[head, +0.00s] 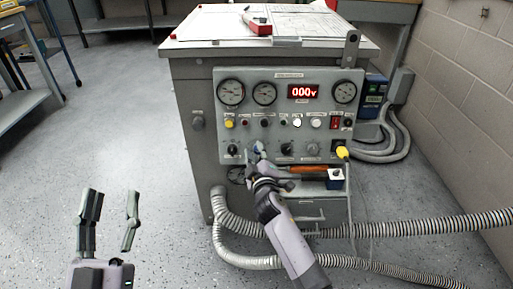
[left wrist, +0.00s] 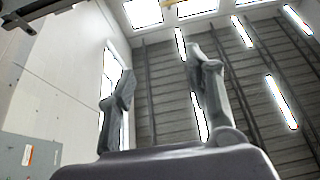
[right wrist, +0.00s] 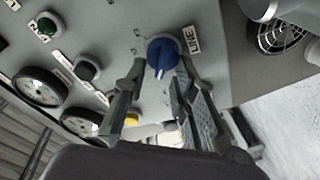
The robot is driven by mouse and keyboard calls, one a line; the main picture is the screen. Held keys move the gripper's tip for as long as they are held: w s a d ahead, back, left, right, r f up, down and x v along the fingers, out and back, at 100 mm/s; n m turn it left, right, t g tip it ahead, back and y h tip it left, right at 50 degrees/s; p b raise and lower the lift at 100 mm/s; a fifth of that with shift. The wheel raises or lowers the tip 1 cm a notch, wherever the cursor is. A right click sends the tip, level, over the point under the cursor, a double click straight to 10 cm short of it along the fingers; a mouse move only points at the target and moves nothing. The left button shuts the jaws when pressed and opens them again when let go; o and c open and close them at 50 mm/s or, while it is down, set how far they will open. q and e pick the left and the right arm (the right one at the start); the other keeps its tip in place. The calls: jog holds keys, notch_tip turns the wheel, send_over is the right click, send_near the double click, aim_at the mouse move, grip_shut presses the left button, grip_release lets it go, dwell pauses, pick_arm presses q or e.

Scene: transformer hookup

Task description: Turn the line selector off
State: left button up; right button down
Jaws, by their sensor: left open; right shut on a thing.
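The line selector is a blue knob (right wrist: 162,54) with a white pointer mark, beside a "LINE" label (right wrist: 191,39) in the right wrist view. In the head view it is mostly hidden behind my right gripper (head: 257,152), at the lower part of the grey control panel (head: 220,108). My right gripper (right wrist: 160,72) has its fingertips on either side of the knob and is shut on it. My left gripper (head: 112,192) is open and empty, raised above the floor at the left. Its fingers also show in the left wrist view (left wrist: 160,85), pointing toward the ceiling.
The panel carries gauges (head: 231,92), a red display (head: 304,92) reading 000V, and several buttons and knobs. A shelf below holds an orange-handled tool (head: 308,169). Grey hoses (head: 400,226) run across the floor to the right. The floor at left is open.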

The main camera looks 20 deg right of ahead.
jog(key=shift+r+n+p, duration=0.1)
jog(key=shift+n+p, duration=0.4)
jog(key=shift+n, duration=0.1)
pick_arm(q)
notch_tip(320, 180, down, 6)
jog(key=w+g+y, duration=0.1)
jog(key=g, duration=0.3)
jog(key=shift+w+a+f, duration=0.2)
jog(key=shift+w, duration=0.15)
pick_arm(e)
jog(key=c, duration=1.3)
grip_release()
jog(key=s+a, duration=0.1)
jog(key=s, duration=1.1)
jog(key=shift+a+r, duration=0.2)
jog(key=shift+r, duration=0.2)
